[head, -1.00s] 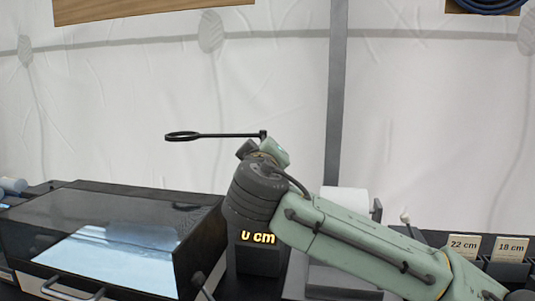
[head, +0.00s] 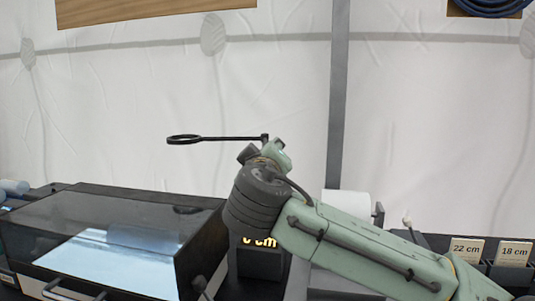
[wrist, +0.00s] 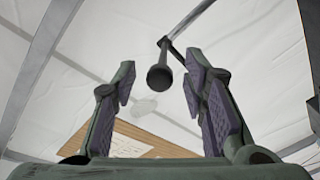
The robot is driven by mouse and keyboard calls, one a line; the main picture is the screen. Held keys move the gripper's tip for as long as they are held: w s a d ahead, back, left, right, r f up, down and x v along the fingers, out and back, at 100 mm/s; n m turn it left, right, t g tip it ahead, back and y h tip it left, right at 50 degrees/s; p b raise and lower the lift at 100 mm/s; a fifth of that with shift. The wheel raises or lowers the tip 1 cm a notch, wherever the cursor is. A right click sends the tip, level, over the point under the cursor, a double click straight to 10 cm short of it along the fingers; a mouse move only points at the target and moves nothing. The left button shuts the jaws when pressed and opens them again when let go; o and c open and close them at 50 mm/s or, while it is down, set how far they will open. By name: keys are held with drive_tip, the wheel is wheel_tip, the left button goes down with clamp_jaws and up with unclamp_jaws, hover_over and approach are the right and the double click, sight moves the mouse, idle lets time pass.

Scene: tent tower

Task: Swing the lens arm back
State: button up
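The lens arm (head: 225,138) is a thin black rod with a ring at its left end, standing out level in front of the white tent wall in the head view. Its right end meets the top of my wrist in the picture. In the wrist view, a black rod with a round knob (wrist: 160,76) hangs between my fingers. My gripper (wrist: 161,88) is open, with a finger on each side of the knob and clear gaps to both pads. In the head view my own arm hides most of the gripper and the lens arm's mount.
A dark see-through box (head: 110,240) with a front handle stands at left. A "0 cm" block (head: 258,262) is partly behind my arm. A white roll (head: 346,203) stands behind my arm. Slots labelled "22 cm" (head: 467,250) and "18 cm" (head: 514,252) are at right.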

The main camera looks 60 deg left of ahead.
drive_tip(key=v, duration=1.1)
drive_tip(key=shift+d, duration=0.1)
drive_tip(key=shift+c, duration=0.5)
